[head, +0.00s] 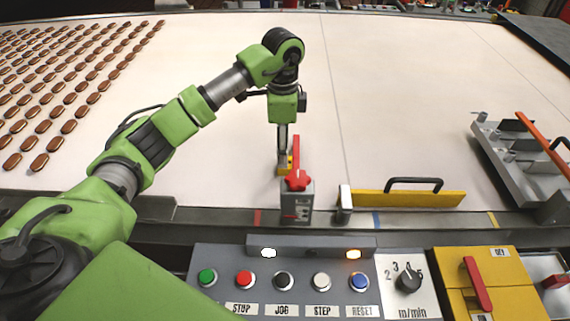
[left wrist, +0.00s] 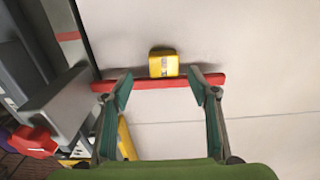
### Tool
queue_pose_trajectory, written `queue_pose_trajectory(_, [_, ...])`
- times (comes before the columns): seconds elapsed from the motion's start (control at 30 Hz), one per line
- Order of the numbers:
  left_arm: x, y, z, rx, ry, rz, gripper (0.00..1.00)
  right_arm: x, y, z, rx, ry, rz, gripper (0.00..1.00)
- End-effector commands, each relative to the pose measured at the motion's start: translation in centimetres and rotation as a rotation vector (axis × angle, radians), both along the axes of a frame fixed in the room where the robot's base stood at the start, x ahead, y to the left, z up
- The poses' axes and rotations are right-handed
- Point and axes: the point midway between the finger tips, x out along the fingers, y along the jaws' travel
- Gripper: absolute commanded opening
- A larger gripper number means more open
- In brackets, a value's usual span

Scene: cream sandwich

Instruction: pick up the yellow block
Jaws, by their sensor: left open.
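The small yellow block (head: 283,166) lies on the white belt beside a thin red bar, partly hidden by my gripper in the head view. In the left wrist view the yellow block (left wrist: 164,66) lies just beyond the red bar (left wrist: 150,84), with a small label on its face. My left gripper (head: 284,152) points down over the block. In the left wrist view the left gripper (left wrist: 161,88) is open and empty. Its fingertips appear apart on either side of the block's line, short of the block, with the red bar across them. My right gripper is in neither view.
A grey clamp with a red star knob (head: 297,181) stands close in front of the block. A yellow guide with a black handle (head: 408,198) is to its right, and a grey metal frame (head: 525,150) farther right. Brown cream sandwiches (head: 39,162) fill the left. The belt's middle is clear.

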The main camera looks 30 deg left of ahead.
Motion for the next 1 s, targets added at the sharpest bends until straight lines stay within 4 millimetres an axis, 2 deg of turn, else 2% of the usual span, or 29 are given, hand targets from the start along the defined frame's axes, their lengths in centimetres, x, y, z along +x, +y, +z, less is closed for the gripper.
queue_pose_trajectory(0.17, [0.2,0.0,-1.2,0.000,0.003,0.000,0.54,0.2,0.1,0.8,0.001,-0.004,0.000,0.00])
queue_pose_trajectory(0.3, [0.7,-0.2,-3.2,0.000,0.005,0.000,0.54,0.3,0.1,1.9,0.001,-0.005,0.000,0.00])
queue_pose_trajectory(0.43, [0.7,-0.1,-5.0,0.000,0.002,0.000,0.54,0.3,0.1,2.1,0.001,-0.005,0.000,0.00])
queue_pose_trajectory(0.73, [0.8,-0.1,-5.6,0.000,0.000,-0.001,0.54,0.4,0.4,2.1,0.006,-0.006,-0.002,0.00])
queue_pose_trajectory(0.9, [0.8,-0.1,-5.6,0.000,0.000,-0.001,0.12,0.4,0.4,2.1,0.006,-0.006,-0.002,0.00])
queue_pose_trajectory(0.97, [0.8,-0.1,-5.6,0.000,0.000,-0.001,0.12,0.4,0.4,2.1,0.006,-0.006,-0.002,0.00])
queue_pose_trajectory(1.0, [0.8,-0.1,-5.5,0.000,0.000,-0.001,0.09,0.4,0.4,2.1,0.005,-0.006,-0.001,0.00])
